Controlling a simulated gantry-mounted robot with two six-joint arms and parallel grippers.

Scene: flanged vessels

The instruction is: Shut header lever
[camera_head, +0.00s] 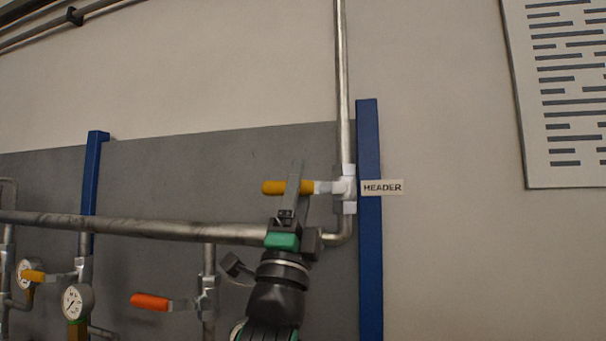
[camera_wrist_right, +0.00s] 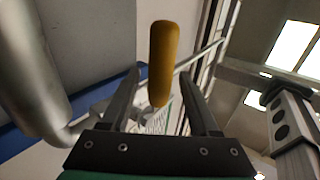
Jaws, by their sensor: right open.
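The header lever has a yellow handle (camera_head: 271,187) that points left, level, from its valve (camera_head: 348,188) on the vertical pipe, beside the HEADER label (camera_head: 382,187). My right gripper (camera_head: 297,168) reaches up from below, and its fingers cross in front of part of the handle in the head view. In the right wrist view the yellow handle (camera_wrist_right: 163,55) shows in the gap between the two open fingers (camera_wrist_right: 158,78). I cannot tell whether either finger touches it. My left gripper is not in view.
A horizontal pipe (camera_head: 130,225) runs behind my right wrist. A blue post (camera_head: 369,230) stands just right of the valve.

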